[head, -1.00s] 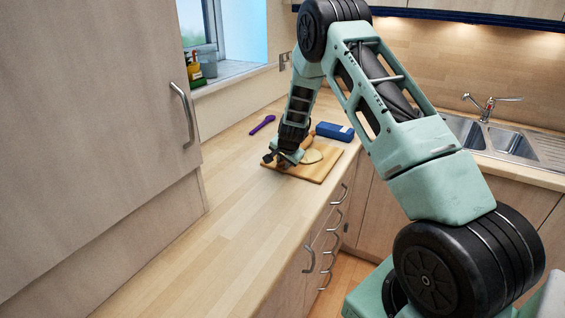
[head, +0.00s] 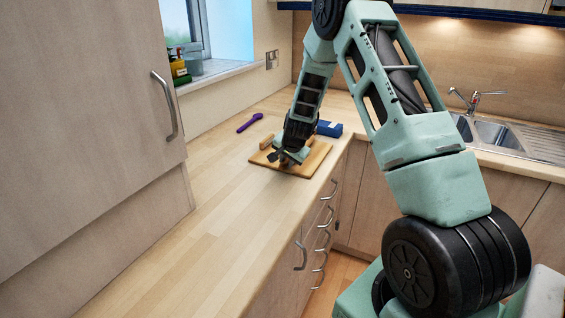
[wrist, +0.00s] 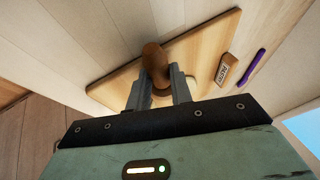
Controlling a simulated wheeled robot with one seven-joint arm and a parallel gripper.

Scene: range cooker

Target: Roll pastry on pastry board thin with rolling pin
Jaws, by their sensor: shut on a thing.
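My gripper (head: 284,159) is low over the pastry board (head: 314,163), with its fingers pointing down. In the wrist view, my gripper (wrist: 160,88) is shut on the brown rolling pin (wrist: 155,60), which shows end-on between the fingers. A brown end of the rolling pin (head: 309,141) shows behind the wrist in the head view. The pastry board also shows in the wrist view (wrist: 205,45).
A small wooden block labelled PASTRY (wrist: 223,70) is at the board's edge. A purple utensil (head: 249,123) lies behind the board, and a blue box (head: 329,128) is at its back right. The counter in front (head: 200,215) is clear. A tall cupboard (head: 90,110) stands at left.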

